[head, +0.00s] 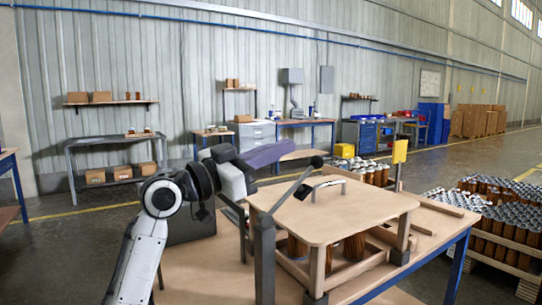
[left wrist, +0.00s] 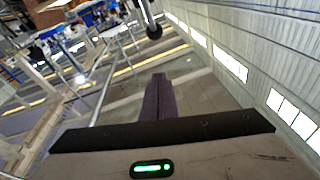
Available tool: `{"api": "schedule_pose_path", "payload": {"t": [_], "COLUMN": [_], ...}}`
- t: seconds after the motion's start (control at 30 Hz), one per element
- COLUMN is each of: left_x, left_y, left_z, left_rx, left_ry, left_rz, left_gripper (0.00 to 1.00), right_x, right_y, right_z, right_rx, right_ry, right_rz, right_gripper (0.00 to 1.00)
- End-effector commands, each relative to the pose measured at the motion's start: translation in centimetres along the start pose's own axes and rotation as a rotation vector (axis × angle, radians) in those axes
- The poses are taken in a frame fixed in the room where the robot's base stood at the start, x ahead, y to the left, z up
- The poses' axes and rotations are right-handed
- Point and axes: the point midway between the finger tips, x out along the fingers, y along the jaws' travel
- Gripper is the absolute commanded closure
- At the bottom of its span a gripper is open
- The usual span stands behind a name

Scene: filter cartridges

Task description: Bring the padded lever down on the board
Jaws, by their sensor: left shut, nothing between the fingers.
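The lever (head: 291,188) is a grey bar with a dark round end (head: 316,161), on a grey post (head: 265,262) at the board's near left side. It slants up to the right, its end raised above the board. In the left wrist view its dark end (left wrist: 154,31) shows at the top. The board (head: 310,220) is a flat wooden panel with a metal handle (head: 329,184), resting over a wooden frame. My left gripper (head: 291,147) has purple fingers, shut and empty, just left of the lever's end in the picture; touching cannot be told. My right gripper is out of view.
Brown cartridges (head: 355,246) stand under the board in the frame. More cartridges (head: 366,168) stand behind it, near a yellow panel (head: 400,151) on a post. A pallet of cartridges (head: 500,225) stands at the right. The air above the board's right half is clear.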

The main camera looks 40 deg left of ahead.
Motion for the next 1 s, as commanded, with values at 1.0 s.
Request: {"api": "schedule_pose_path", "payload": {"t": [1.0], "left_x": [6.4], "left_y": [0.0], "left_z": [4.0], "left_rx": [-0.001], "left_ry": [-0.003], "left_rz": [-0.001], "left_gripper": [1.0], "right_x": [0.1], "right_y": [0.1], "right_z": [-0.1], "right_rx": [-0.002], "right_ry": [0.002], "right_rz": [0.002], "right_gripper": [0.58]}}
